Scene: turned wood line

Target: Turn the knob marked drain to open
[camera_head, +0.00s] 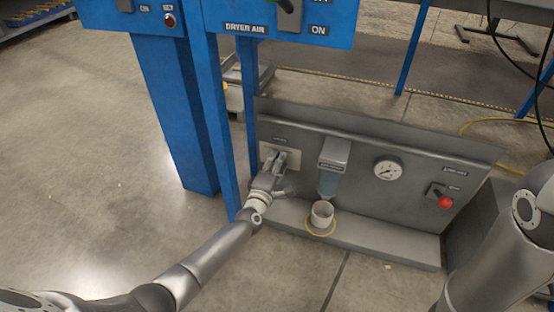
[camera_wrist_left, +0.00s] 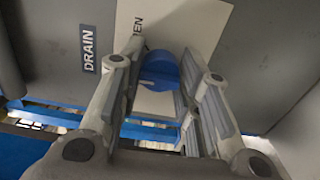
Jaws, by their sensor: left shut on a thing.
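The drain knob (camera_wrist_left: 161,68) is blue and round, on a pale plate (camera_wrist_left: 192,20) of the grey panel. A dark blue DRAIN label (camera_wrist_left: 88,48) is beside the plate, and the letters "EN" show on the plate next to a finger. My left gripper (camera_head: 275,166) is at the left end of the panel in the head view, shut on the knob, one finger on each side. In the head view the gripper hides the knob. My right arm comes in at the right edge; its gripper is out of the picture.
Right of my left gripper are a cup (camera_head: 322,213) under a grey filter unit (camera_head: 334,155), a round gauge (camera_head: 388,170) and a red knob (camera_head: 445,202). Blue posts (camera_head: 178,115) stand close on the left. The floor at left is clear.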

